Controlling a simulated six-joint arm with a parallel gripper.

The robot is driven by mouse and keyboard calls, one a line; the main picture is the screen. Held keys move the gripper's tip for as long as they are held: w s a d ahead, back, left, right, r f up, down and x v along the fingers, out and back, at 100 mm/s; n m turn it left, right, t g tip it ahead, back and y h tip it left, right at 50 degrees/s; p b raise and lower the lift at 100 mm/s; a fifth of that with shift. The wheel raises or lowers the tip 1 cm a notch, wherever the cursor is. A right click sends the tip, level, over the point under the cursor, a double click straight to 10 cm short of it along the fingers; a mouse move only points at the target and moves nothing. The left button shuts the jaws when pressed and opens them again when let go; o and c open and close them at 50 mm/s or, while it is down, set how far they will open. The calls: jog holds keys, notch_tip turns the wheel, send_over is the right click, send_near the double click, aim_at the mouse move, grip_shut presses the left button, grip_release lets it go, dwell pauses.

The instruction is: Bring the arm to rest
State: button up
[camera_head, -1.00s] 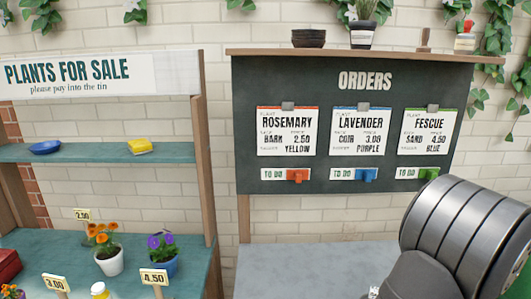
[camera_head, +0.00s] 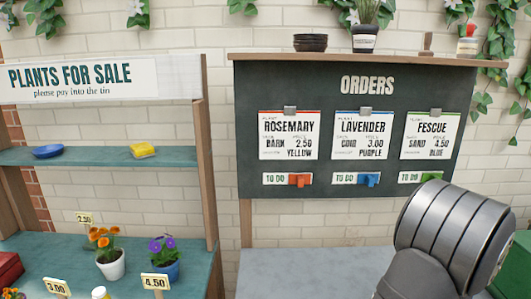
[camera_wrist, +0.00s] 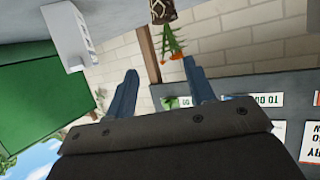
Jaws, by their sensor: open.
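My gripper (camera_wrist: 162,88) shows in the wrist view with its two blue-grey fingers apart and nothing between them. The wrist view looks tilted, with the orders board (camera_wrist: 245,88) at its right. In the head view my arm fills the lower right corner, below the board, and its gripper end is out of the frame. The orders board (camera_head: 350,85) carries three cards, Rosemary, Lavender and Fescue, each with a "to do" slider below. My arm overlaps the area just under the Fescue slider (camera_head: 431,177).
A plant stall (camera_head: 207,150) with shelves of potted flowers and price signs stands at the left. The grey bench top (camera_head: 300,270) below the board looks bare where visible. In the wrist view, a potted orange flower (camera_wrist: 172,45) and a green panel (camera_wrist: 45,85) are near.

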jog(key=s+d+r, duration=0.3)
jog(key=s+r, duration=0.2)
jog(key=s, duration=0.4)
jog(key=s+a+f+m+g+h, duration=0.25)
jog(key=s+m+g+h, duration=0.35)
jog(key=s, duration=0.5)
jog(key=w+f+t, duration=0.1)
jog(key=w+f, duration=0.2)
jog(key=w, duration=0.2)
jog(key=shift+w+d+f, duration=0.2)
jog(key=shift+w+f, duration=0.05)
jog(key=shift+f, duration=0.1)
jog(key=shift+t, duration=0.3)
jog(key=s+r, duration=0.3)
jog(key=s, duration=0.3)
jog(key=w+d+r+n+t+y, duration=0.1)
jog(key=w+r+n+t+y, duration=0.1)
jog(key=w, duration=0.5)
jog(key=shift+w+d+r+n+t+y, duration=0.25)
jog(key=shift+d+r+n+t+y, duration=0.15)
jog(key=shift+n+y, duration=0.2)
jog(key=shift+s, duration=0.1)
